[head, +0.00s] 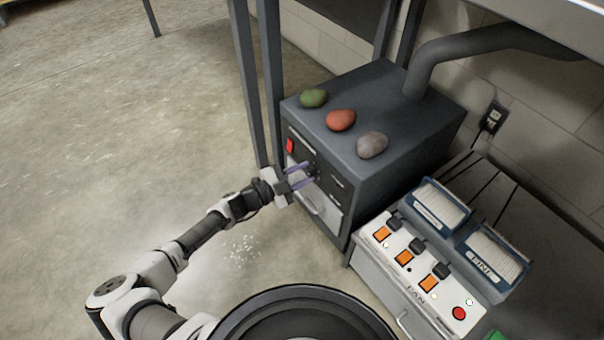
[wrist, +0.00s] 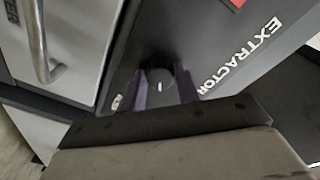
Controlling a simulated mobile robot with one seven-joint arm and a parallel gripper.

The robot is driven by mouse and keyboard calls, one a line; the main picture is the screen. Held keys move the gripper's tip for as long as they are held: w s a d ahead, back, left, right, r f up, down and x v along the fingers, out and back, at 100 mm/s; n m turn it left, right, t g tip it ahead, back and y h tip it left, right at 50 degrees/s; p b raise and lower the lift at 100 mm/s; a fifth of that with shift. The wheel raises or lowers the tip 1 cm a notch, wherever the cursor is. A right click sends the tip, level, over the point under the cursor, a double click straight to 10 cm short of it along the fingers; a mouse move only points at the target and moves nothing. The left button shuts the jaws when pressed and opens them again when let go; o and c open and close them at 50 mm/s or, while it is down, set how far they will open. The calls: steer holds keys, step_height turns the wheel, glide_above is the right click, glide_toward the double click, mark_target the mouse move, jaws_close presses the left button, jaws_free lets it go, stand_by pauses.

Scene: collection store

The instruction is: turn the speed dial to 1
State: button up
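A dark round dial (wrist: 160,74) with a short white mark sits on the dark front panel of the extractor box (head: 392,112). In the wrist view, the two purple fingers of my gripper (wrist: 163,84) are apart, one on each side of the dial. I cannot tell whether they press on it. In the head view, my gripper (head: 309,173) reaches the panel from the left, and its fingertips cover most of the dial. The number the dial points to cannot be read.
A red switch (head: 290,146) is on the panel, with a handled pale door (head: 322,212) below. Green, red and grey stones (head: 341,120) lie on the box. A fan control panel (head: 420,268) with orange switches stands to the right.

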steer(key=shift+c, duration=0.5)
steer(key=shift+n+p, duration=0.3)
steer(key=shift+n, duration=0.1)
steer(key=n+p, duration=0.2)
steer(key=n, duration=0.2)
steer(key=shift+n+t, duration=0.3)
steer(key=n, duration=0.3)
steer(key=n+p, duration=0.1)
steer(key=n, duration=0.2)
steer(key=shift+s+d+f+n+p, duration=0.1)
steer(key=shift+s+f+n+p, duration=0.05)
steer(key=shift+n+p, duration=0.2)
steer(key=o, duration=1)
steer(key=shift+t, duration=0.4)
steer(key=shift+c, duration=0.2)
